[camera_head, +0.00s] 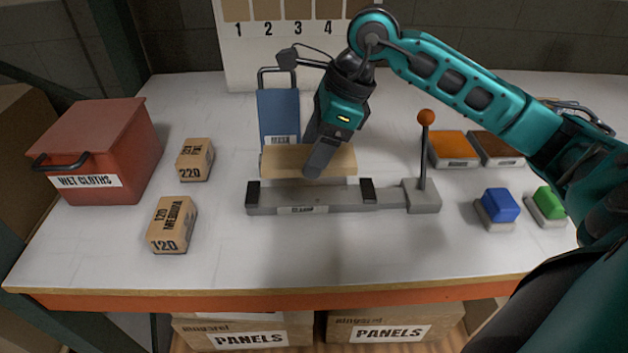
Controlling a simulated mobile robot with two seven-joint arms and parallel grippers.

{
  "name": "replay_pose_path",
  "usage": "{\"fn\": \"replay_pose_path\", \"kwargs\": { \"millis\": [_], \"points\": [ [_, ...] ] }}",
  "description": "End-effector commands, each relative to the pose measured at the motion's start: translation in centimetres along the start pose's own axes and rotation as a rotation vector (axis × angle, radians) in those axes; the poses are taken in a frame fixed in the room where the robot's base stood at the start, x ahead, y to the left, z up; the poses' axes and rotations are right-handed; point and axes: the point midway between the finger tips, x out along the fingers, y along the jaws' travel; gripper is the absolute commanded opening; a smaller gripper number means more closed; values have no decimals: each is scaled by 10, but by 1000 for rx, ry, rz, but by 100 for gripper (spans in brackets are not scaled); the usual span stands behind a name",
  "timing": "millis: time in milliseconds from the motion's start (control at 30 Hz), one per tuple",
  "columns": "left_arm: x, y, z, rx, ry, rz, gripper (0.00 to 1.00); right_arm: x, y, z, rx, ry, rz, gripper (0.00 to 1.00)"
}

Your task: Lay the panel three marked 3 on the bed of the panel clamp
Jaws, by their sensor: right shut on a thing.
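My right gripper (318,168) reaches in from the right and is shut on a pale wooden panel (276,161). The panel is just behind and slightly above the panel clamp (330,197), running along its length. I cannot tell whether it touches the clamp, and no number shows on it. The clamp is a grey bar with a front label, two dark jaw blocks and, at its right end, an upright lever with an orange knob (425,116). My left gripper is not in view.
A red wet cloths box (100,150) and two sandpaper blocks, marked 220 (195,160) and 120 (172,224), stand left. A blue holder (279,115) is behind the panel. Blue (500,204) and green blocks (549,202) are right. The front table is clear.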

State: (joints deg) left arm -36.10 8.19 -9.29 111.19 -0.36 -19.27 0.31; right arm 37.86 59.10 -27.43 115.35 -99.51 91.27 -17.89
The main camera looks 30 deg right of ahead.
Motion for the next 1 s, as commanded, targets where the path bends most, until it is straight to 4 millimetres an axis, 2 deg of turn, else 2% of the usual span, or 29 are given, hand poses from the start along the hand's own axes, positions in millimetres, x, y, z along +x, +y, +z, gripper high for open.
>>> {"fn": "replay_pose_path", "kwargs": {
  "millis": [33,100,367,567,933,967,1000],
  "points": [
    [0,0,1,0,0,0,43,11,1,-5,1,2,5,36],
    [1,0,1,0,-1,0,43,21,1,-9,1,1,3,36],
    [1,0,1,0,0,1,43,39,1,-16,-1,-1,2,36],
    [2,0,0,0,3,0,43,64,0,-27,0,1,2,36],
    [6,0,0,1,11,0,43,70,0,-28,-2,-1,-1,36],
    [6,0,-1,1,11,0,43,69,0,-28,-1,-1,0,70],
    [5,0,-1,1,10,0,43,68,0,-28,-1,-1,0,74]
  ]
}}
